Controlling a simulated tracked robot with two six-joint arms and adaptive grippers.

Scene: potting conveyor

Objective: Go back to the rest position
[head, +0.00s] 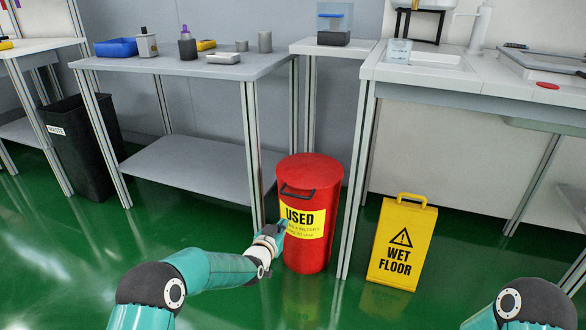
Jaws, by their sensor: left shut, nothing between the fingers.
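My left gripper (279,229) is at the end of the teal arm that comes in from the lower left. It is shut and empty, in front of the left side of the red bin marked USED (312,177). I cannot tell whether it touches the bin. The bin's lid is on, with a dark handle at its front. Of my right arm only a teal and black link shows at the lower right; its gripper is out of view.
A yellow WET FLOOR sign (402,243) stands right of the bin. A grey table (190,66) with small items is behind on the left, and a white counter (505,83) on the right. A black bin (84,150) stands at the left. The green floor in front is clear.

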